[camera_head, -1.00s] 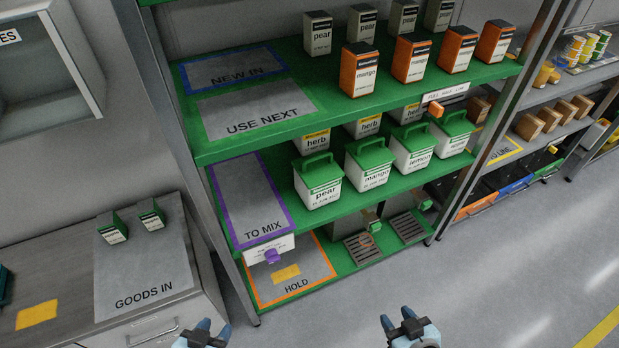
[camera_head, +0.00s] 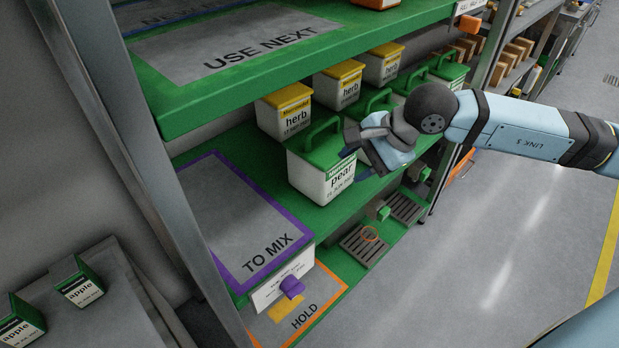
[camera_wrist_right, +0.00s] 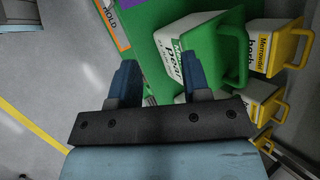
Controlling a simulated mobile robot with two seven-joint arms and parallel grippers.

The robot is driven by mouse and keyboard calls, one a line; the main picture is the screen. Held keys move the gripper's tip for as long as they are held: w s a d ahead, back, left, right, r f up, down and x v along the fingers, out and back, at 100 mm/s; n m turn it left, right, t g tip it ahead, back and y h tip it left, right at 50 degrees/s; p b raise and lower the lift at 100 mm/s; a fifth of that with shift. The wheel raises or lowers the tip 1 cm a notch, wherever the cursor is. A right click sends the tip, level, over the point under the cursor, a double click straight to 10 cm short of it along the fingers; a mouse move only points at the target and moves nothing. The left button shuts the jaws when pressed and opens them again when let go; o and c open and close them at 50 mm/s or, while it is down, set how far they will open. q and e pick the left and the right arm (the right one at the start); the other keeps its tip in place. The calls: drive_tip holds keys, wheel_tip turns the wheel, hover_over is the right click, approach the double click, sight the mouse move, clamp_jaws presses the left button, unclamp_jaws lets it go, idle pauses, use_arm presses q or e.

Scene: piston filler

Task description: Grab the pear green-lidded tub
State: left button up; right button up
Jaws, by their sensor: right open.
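The pear tub (camera_head: 318,181), white with a green lid and handle, stands on the middle green shelf, right of the TO MIX area. In the right wrist view the pear tub (camera_wrist_right: 177,38) lies sideways in the picture, just beyond the fingertips. My right gripper (camera_head: 352,153) is open at the tub's right front side, with nothing held. My left gripper is out of view.
Yellow-lidded herb tubs (camera_head: 287,112) stand close behind. Other green-lidded tubs are partly hidden by my right arm. The upper shelf (camera_head: 290,68) overhangs the tubs. The TO MIX area (camera_head: 225,215) is empty. A metal post (camera_head: 110,120) stands at left.

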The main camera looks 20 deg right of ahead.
sight(324, 124)
drive_tip(key=w+d+n+t+h+b, duration=0.1)
drive_tip(key=w+d+t+h, duration=0.15)
drive_tip(key=d, duration=0.25)
drive_tip(key=shift+g+h, duration=0.25)
drive_tip(key=shift+g, duration=0.2)
drive_tip(key=w, duration=0.2)
drive_tip(key=w+a, duration=0.1)
drive_tip(key=w, duration=0.1)
drive_tip(key=w+a, duration=0.1)
drive_tip(key=w, duration=0.2)
drive_tip(key=shift+a+r, duration=0.15)
drive_tip(key=shift+r, duration=0.05)
drive_tip(key=shift+w+a, duration=0.35)
drive_tip(key=shift+w, duration=0.5)
drive_tip(key=shift+w+a+f, duration=0.1)
drive_tip(key=shift+w+a, duration=0.15)
drive_tip(key=shift+w, duration=0.4)
drive_tip(key=shift+w+a+f, duration=0.1)
drive_tip(key=shift+w+a, duration=0.15)
drive_tip(key=shift+w, duration=0.35)
drive_tip(key=shift+b+x, duration=0.35)
drive_tip(key=shift+x, duration=0.9)
clamp_jaws()
drive_tip(key=shift+d, duration=0.1)
drive_tip(key=shift+r, duration=0.1)
